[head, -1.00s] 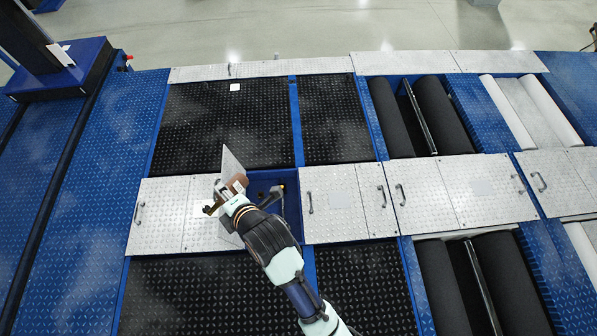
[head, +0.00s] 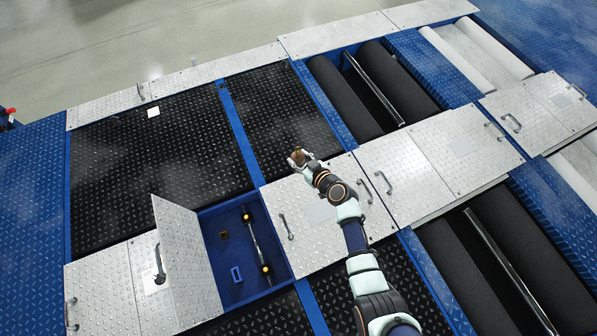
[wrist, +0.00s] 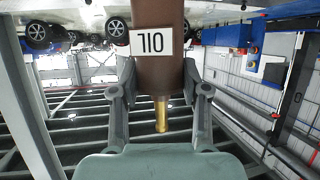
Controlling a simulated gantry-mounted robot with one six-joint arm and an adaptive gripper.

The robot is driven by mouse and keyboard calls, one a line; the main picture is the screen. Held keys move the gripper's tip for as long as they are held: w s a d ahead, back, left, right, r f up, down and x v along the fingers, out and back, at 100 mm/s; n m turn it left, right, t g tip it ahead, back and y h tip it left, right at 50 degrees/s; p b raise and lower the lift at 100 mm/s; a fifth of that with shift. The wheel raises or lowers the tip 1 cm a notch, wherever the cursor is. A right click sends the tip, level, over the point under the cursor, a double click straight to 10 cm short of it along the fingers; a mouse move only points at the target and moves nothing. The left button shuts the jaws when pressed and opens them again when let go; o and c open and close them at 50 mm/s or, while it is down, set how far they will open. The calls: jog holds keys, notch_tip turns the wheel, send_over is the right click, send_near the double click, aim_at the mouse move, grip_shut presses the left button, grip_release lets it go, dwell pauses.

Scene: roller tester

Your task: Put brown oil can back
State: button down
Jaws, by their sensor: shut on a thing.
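The brown oil can (head: 299,155) is small in the head view, above the edge between a black tread plate and the silver covers. In the wrist view it is large (wrist: 160,65), with a white label that reads upside down as "OIL" and a brass-coloured tip pointing down in the picture. My gripper (head: 303,161) is shut on the can; in the wrist view its two fingers (wrist: 160,105) lie on either side of it. The can's far end is cut off there. A blue floor compartment (head: 270,283) stands open to the lower left of my gripper.
The compartment's silver lid (head: 185,260) stands raised at its left. Inside are a bar with orange ends (head: 256,242), a small dark block (head: 223,235) and a blue frame (head: 236,274). Dark rollers (head: 345,95) lie in an open pit to the right of my gripper.

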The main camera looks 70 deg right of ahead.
jog(key=shift+s+d+f+m+h, duration=0.35)
jog(key=shift+d+f, duration=0.2)
jog(key=shift+d, duration=0.2)
notch_tip(320, 180, down, 20)
jog(key=b, duration=1.3)
jog(key=shift+a+b, duration=0.15)
jog(key=shift+b, duration=0.25)
jog(key=shift+f, duration=0.15)
jog(key=c, duration=0.6)
grip_release()
jog(key=shift+o, duration=0.2)
jog(key=p+v, duration=0.5)
jog(key=v, duration=0.7)
jog(key=shift+r, duration=0.25)
